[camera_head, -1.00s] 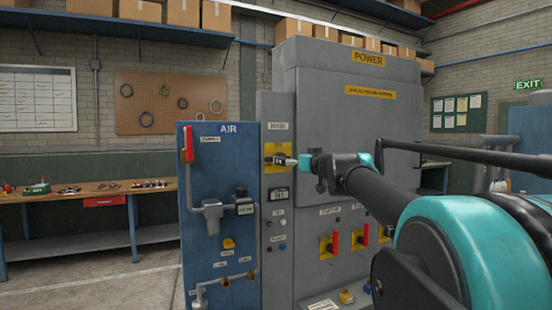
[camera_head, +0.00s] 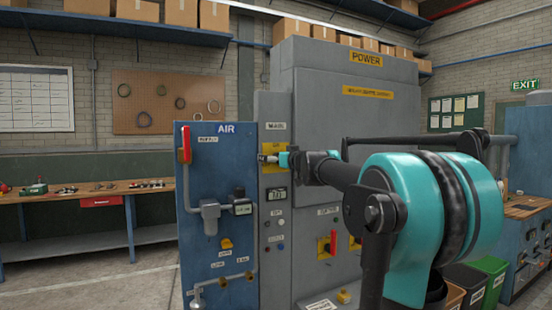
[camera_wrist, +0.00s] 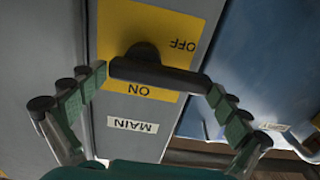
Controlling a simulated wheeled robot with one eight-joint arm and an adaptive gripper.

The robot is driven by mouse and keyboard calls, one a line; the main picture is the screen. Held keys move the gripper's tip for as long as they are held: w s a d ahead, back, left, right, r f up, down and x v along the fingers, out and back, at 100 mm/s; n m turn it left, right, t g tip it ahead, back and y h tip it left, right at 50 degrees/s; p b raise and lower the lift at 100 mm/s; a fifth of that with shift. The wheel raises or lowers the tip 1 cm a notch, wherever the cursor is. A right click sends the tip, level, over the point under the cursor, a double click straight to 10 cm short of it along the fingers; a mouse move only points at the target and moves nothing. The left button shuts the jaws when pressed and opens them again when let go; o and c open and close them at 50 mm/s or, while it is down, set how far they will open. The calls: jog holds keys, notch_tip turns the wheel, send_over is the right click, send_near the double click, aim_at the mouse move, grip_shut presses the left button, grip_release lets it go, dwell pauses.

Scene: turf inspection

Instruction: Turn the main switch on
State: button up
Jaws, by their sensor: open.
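The main switch is a dark bar handle (camera_wrist: 160,75) on a yellow plate (camera_wrist: 195,22). In the wrist view, which shows the labels upside down, the bar lies crosswise, with ON on one side and OFF beyond it. A MAIN label (camera_wrist: 132,125) is close by. My gripper (camera_wrist: 157,84) is open, its green-padded fingers spread toward the two ends of the bar; whether they touch it I cannot tell. In the head view my gripper (camera_head: 268,158) is in front of the yellow plate (camera_head: 273,150) on the grey power cabinet, hiding most of the handle.
The blue AIR panel (camera_head: 215,215) with a red lever (camera_head: 185,143) stands close to the left of the switch. Red-handled breakers (camera_head: 333,242) and a meter (camera_head: 277,194) are below it. A workbench (camera_head: 80,193) stands at the far left.

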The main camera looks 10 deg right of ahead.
jog(key=c, duration=1.4)
jog(key=shift+c, duration=0.2)
